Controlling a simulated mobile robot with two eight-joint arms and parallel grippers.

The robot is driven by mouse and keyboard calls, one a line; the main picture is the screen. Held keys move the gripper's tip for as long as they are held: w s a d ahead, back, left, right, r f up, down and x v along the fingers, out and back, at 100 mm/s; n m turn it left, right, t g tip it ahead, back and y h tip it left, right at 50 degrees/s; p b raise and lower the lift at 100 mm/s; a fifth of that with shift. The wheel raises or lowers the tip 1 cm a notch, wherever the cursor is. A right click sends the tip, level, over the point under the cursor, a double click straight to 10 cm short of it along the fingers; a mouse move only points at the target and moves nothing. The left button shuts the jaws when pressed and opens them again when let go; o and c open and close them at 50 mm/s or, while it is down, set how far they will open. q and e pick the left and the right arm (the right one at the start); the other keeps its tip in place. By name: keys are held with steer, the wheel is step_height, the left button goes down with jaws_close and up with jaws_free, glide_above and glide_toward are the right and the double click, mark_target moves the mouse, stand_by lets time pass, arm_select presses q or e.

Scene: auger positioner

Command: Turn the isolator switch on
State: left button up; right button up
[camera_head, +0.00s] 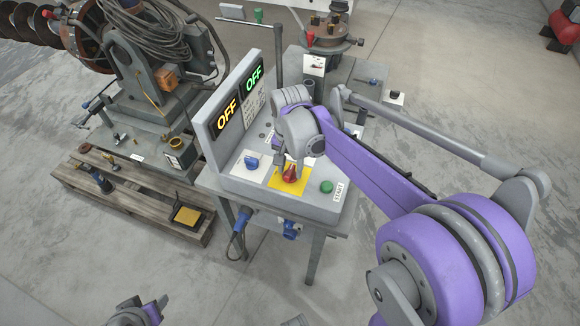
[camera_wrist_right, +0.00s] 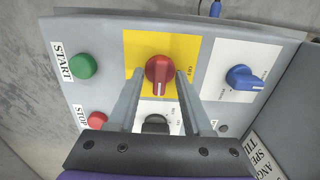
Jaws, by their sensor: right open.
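The isolator switch is taken to be the red rotary knob (camera_head: 290,174) on a yellow plate on the grey control panel; the wrist view shows the red knob (camera_wrist_right: 158,72) too. Its handle bar runs roughly up and down in the wrist view. My right gripper (camera_head: 289,162) is above the panel at the knob. In the wrist view, the open right gripper (camera_wrist_right: 159,80) has one finger on each side of the knob; contact is unclear. The left gripper (camera_head: 140,312) shows only partly at the bottom edge, away from the panel.
Both displays (camera_head: 240,98) read OFF. A blue knob (camera_wrist_right: 241,77), green START button (camera_wrist_right: 82,66), red STOP button (camera_wrist_right: 97,120) and black knob (camera_wrist_right: 155,124) surround the red knob. A wooden pallet (camera_head: 130,195) lies left. Bare floor is in front.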

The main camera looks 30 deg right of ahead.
mark_target(290, 171)
step_height(290, 171, up, 11)
steer(key=shift+p, duration=0.4)
steer(key=shift+f, duration=0.15)
